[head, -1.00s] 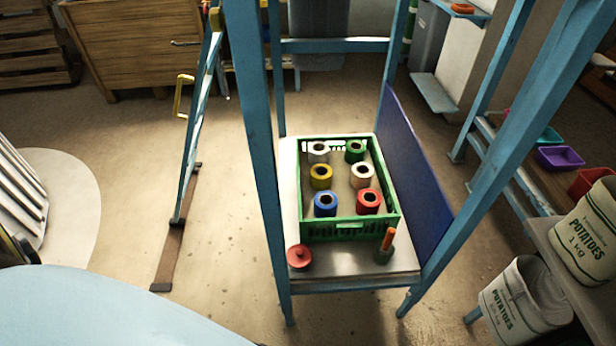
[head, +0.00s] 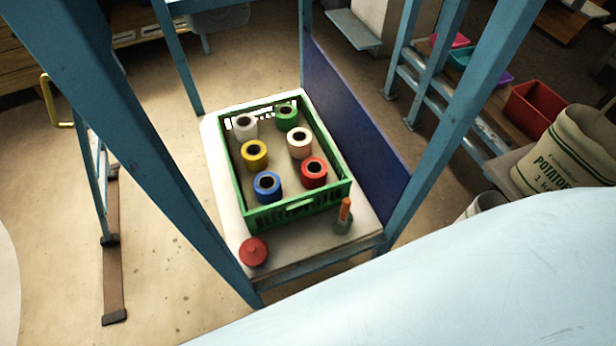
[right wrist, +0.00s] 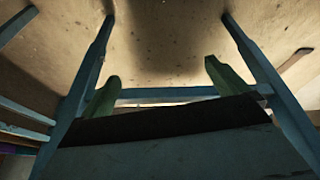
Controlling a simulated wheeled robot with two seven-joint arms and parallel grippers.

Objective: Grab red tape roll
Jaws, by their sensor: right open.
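The red tape roll (head: 314,172) stands upright in the front right of the green crate (head: 299,208) in the head view. Its hollow core faces up. A blue roll (head: 267,187) is to its left and a pale roll (head: 299,143) is behind it. My right gripper (right wrist: 163,72) shows only in the right wrist view, with its two green fingers wide apart and nothing between them. Blue frame legs and floor lie beyond it there; the red roll is not seen in that view. My left gripper is in neither current view.
The crate also holds yellow (head: 254,154), white (head: 245,125) and green (head: 287,117) rolls. A red lidded object (head: 253,252) and an orange-handled tool (head: 344,215) stand before it. Blue posts and a dark blue side panel (head: 350,110) enclose the stand. A potato sack (head: 565,155) is at right.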

